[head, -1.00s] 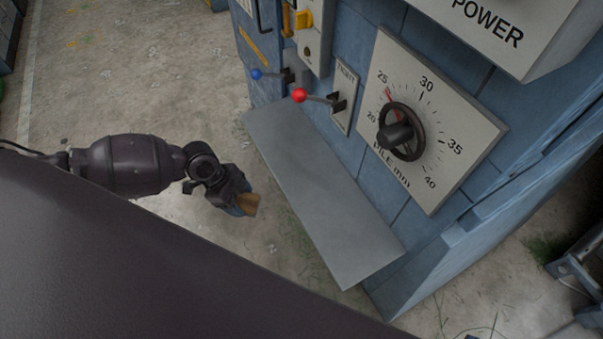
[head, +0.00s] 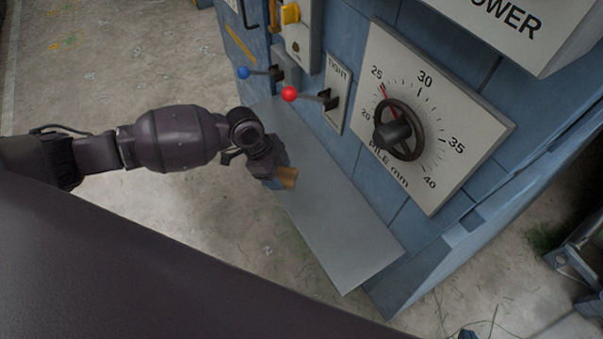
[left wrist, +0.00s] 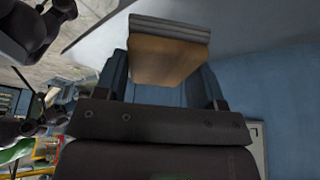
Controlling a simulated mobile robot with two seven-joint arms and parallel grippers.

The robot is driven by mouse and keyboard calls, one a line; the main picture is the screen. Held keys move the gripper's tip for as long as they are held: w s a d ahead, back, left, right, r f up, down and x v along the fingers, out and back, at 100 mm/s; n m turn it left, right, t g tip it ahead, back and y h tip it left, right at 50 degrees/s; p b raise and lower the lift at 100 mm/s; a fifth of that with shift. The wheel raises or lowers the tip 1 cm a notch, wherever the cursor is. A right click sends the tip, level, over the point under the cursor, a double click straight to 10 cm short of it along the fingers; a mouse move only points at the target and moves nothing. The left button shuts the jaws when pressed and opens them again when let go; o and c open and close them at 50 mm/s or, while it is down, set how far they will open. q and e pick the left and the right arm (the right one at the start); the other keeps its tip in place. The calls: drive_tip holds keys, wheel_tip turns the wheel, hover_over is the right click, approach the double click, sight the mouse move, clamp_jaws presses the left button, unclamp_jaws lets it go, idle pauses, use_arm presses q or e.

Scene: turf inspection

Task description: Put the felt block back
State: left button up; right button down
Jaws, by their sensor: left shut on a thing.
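The felt block (head: 287,178) is a tan-brown block, and the left wrist view shows a layered grey strip along one side of it (left wrist: 168,56). My left gripper (head: 274,176) is shut on it, with a blue finger on each side in the left wrist view (left wrist: 163,80). In the head view the block overlaps the left edge of the bare grey shelf (head: 340,225) on the blue machine. I cannot tell whether it touches the shelf. My right gripper is not in view.
Above the shelf are a red-knobbed lever (head: 290,93), a blue-knobbed lever (head: 244,73) and a dial panel with a handwheel (head: 398,131). A grey POWER box (head: 505,30) juts out at top right. The shelf surface looks clear.

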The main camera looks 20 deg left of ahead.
use_arm(q)
hover_over(306, 183)
drive_tip(key=a, duration=0.2)
drive_tip(key=shift+s+d+f+b, duration=0.1)
drive_tip(key=shift+s+f+b, duration=0.05)
drive_tip(key=shift+f+b, duration=0.3)
drive_tip(key=shift+s+d+f+b, duration=0.1)
drive_tip(key=shift+f+b, duration=0.1)
drive_tip(key=shift+f, duration=0.35)
drive_tip(key=shift+a+f, duration=0.1)
drive_tip(key=shift+f, duration=0.2)
wheel_tip(306, 183, down, 4)
drive_tip(key=shift+f+b, duration=0.25)
drive_tip(key=shift+b, duration=0.5)
drive_tip(key=shift+w+f, duration=0.15)
drive_tip(key=o, duration=0.7)
drive_tip(key=shift+o, duration=1)
use_arm(e)
drive_tip(key=f, duration=0.3)
drive_tip(key=shift+s, duration=0.3)
